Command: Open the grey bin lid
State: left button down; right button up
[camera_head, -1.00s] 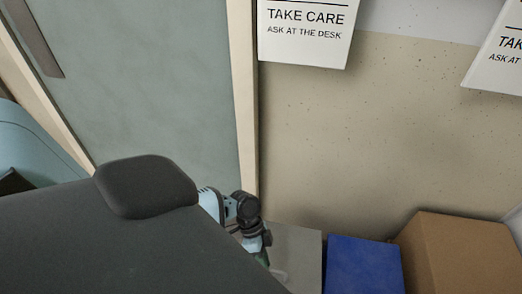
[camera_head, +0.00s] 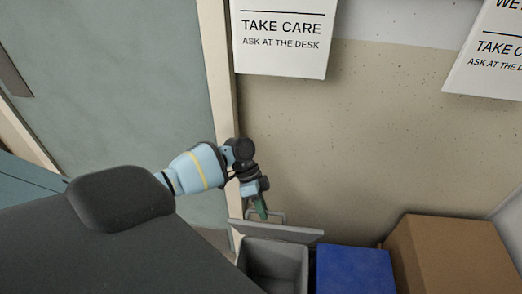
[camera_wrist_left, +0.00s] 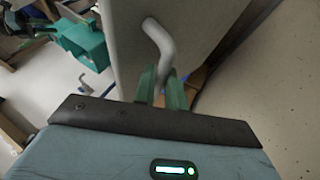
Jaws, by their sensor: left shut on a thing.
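The grey bin (camera_head: 272,265) stands against the wall, and its dark inside shows from above. Its grey lid (camera_head: 290,233) is tilted up at the back of the opening, with a bar handle (camera_head: 281,214) on it. My left gripper (camera_head: 262,210) is at the handle. In the left wrist view, the green fingers of my left gripper (camera_wrist_left: 162,90) are shut on the lower end of the grey handle (camera_wrist_left: 160,45), beside the pale lid face (camera_wrist_left: 198,30).
A blue box (camera_head: 355,270) stands right beside the bin, with a cardboard box (camera_head: 450,258) further right. A door (camera_head: 120,90) with a pale frame is on the left. A paper sign (camera_head: 284,38) hangs on the wall above. A teal object (camera_wrist_left: 85,45) shows in the wrist view.

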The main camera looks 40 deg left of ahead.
pick_arm(q)
jog(key=shift+a+f, duration=0.45)
jog(key=shift+f, duration=0.2)
pick_arm(e)
jog(key=shift+w+a+f, duration=0.1)
jog(key=shift+w+a, duration=0.05)
jog(key=shift+w, duration=0.05)
pick_arm(q)
jog(key=c, duration=1.8)
grip_release()
jog(key=o, duration=0.3)
jog(key=shift+w, duration=0.2)
jog(key=shift+o, duration=0.2)
jog(key=shift+r, duration=0.15)
pick_arm(e)
jog(key=shift+w, duration=0.1)
pick_arm(q)
jog(key=shift+w+r, duration=0.1)
jog(key=shift+r, duration=0.05)
